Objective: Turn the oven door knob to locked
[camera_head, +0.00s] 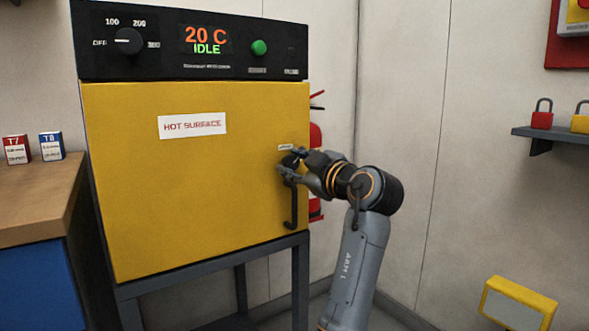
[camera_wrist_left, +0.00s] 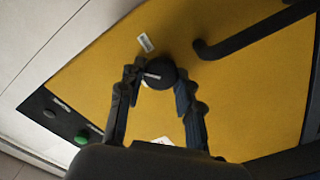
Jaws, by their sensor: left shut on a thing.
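The yellow oven door (camera_head: 190,185) is closed. Its black round door knob (camera_head: 288,160) is at the door's right edge, below a small white label (camera_head: 286,147) and above the black bar handle (camera_head: 291,207). My left gripper (camera_head: 294,166) is at the knob, fingers partly covering it. In the left wrist view, the knob (camera_wrist_left: 163,72) sits between the fingertips of my left gripper (camera_wrist_left: 160,84), shut on it. A pale mark shows on the knob's face; I cannot tell which setting it points to. The label (camera_wrist_left: 146,43) is unreadable. My right gripper is not in view.
The panel above has a dial (camera_head: 128,41), a display (camera_head: 205,40) reading 20 C IDLE and a green button (camera_head: 259,47). A workbench (camera_head: 35,200) with two small boxes stands left. A shelf (camera_head: 550,133) with padlocks is right. A red extinguisher (camera_head: 315,140) stands behind the oven.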

